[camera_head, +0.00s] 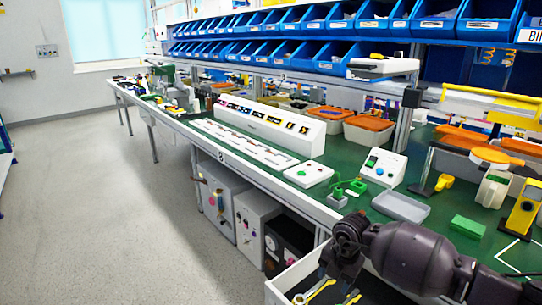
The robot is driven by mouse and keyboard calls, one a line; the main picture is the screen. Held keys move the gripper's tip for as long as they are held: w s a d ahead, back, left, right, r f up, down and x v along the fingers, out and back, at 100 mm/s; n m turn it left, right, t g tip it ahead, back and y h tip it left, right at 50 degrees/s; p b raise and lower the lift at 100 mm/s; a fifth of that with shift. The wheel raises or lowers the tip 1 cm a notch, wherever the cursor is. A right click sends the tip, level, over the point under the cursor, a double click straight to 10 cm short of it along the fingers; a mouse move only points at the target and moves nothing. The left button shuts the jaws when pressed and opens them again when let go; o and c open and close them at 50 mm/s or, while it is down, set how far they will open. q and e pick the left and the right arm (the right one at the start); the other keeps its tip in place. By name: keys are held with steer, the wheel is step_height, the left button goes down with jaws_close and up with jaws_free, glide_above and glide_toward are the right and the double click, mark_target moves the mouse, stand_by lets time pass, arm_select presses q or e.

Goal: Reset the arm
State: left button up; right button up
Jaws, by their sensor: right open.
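My right arm (420,257) comes in from the lower right, dark and bulky. My right gripper (338,272) hangs at its end, in front of the bench edge and over an open drawer. It is open, and I see nothing held in it; its fingertips are small and dark against the drawer. A small white control box with a sloped front (383,167) stands on the green bench top, behind and apart from the gripper. It carries a dark dial or display and small coloured buttons; their setting is too small to read. My left gripper is not in view.
The open drawer (279,290) holds yellow-ended tools (321,290). On the green bench are a grey tray (400,207), a green block (467,227), a yellow meter (523,207) and a flat white button panel (308,174). Blue bins line the shelves above. The floor at left is clear.

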steer(key=a+r+n+t+y, duration=0.2)
steer(key=a+r+n+y, duration=0.3)
steer(key=a+r+y, duration=0.9)
steer(key=s+a+r+m+t+y+p, duration=0.2)
steer(key=s+r+m+t, duration=0.1)
steer(key=r+m+t, duration=0.45)
steer(key=s+d+f+m+t+h+p, duration=0.2)
steer(key=s+d+f+m+t+h, duration=0.1)
steer(key=s+d+f+m+h, duration=0.4)
steer(key=s+d+f+m+t+h+p, duration=0.1)
steer(key=s+d+f+m+t+h, duration=0.35)
steer(key=d+m, duration=0.45)
arm_select(q)
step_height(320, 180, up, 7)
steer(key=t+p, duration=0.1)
steer(key=p, duration=0.2)
arm_select(e)
steer(key=s+d+f+m+g+h, duration=0.2)
steer(key=s+f, duration=0.4)
steer(key=s, duration=0.6)
steer(key=s+d+f+m+g+h, duration=0.3)
steer(key=s+d+f+m, duration=0.3)
steer(key=s, duration=0.6)
steer(key=shift+d+g+h, duration=0.35)
steer(key=shift+d+g, duration=0.1)
steer(key=shift+g, duration=0.35)
